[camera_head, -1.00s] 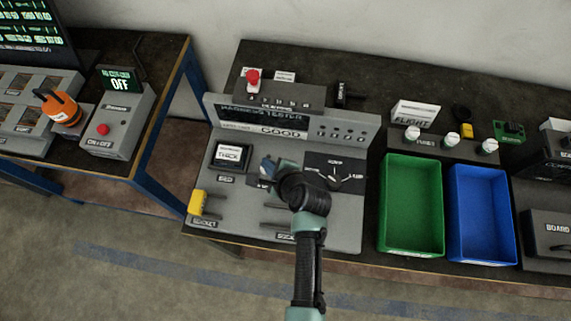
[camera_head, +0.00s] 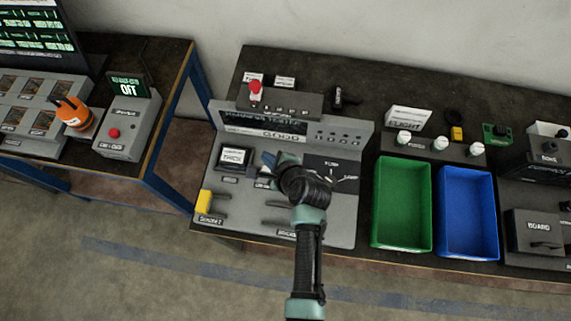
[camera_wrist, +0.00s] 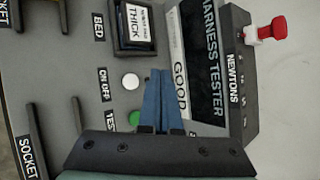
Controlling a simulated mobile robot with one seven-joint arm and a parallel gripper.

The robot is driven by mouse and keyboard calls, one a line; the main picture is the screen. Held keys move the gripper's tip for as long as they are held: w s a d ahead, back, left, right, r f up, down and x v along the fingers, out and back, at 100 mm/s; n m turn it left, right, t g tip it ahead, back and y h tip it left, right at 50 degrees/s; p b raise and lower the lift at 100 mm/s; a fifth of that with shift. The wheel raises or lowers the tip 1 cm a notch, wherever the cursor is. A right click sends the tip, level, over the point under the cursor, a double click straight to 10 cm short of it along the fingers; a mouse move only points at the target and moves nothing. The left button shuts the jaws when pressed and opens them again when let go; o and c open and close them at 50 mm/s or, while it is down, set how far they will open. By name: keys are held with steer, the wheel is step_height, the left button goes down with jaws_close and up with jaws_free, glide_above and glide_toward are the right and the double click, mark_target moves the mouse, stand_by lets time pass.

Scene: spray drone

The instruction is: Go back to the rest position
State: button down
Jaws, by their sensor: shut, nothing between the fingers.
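My gripper (camera_head: 268,160) is over the grey harness tester panel (camera_head: 226,207), with my arm reaching up from the bottom of the head view. In the wrist view my gripper's blue fingers (camera_wrist: 163,100) are together with nothing between them. They point across the panel toward the tester's display, which reads GOOD (camera_wrist: 181,85). A white button (camera_wrist: 131,81) and a partly hidden green button (camera_wrist: 135,119) lie just left of the fingers. Whether the fingertips touch the panel cannot be told.
A red knob (camera_head: 255,90) stands on the tester's back. A yellow connector (camera_head: 204,202) sits at its left socket. A green bin (camera_head: 403,245) and a blue bin (camera_head: 470,249) stand to the right. A second table at left bears an orange device (camera_head: 72,113) and a switch box (camera_head: 122,146).

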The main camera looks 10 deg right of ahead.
stand_by(0.3)
steer(key=w+r+n+t+h+b, duration=0.1)
steer(key=w+r+n+t+b, duration=0.35)
steer(key=r, duration=1.35)
steer(key=w+r+n+t+h+b, duration=0.1)
steer(key=w+r+n+t, duration=0.55)
steer(key=r, duration=1.05)
steer(key=s+r+n+t+b, duration=0.1)
steer(key=s+r+n+t, duration=0.1)
steer(key=s+r, duration=0.3)
steer(key=s+r+n+t+h+b, duration=0.1)
steer(key=s+r+n+t, duration=0.2)
steer(key=r, duration=1.1)
steer(key=s+r+n+t+b, duration=0.1)
steer(key=s+r+n+t, duration=0.2)
steer(key=s+r+n, duration=0.3)
steer(key=s+r, duration=0.3)
steer(key=r, duration=0.1)
steer(key=shift+s+a+r+h+b, duration=0.15)
steer(key=shift+a+r+h+b, duration=0.15)
steer(key=shift+a+h, duration=0.1)
steer(key=shift+f, duration=0.2)
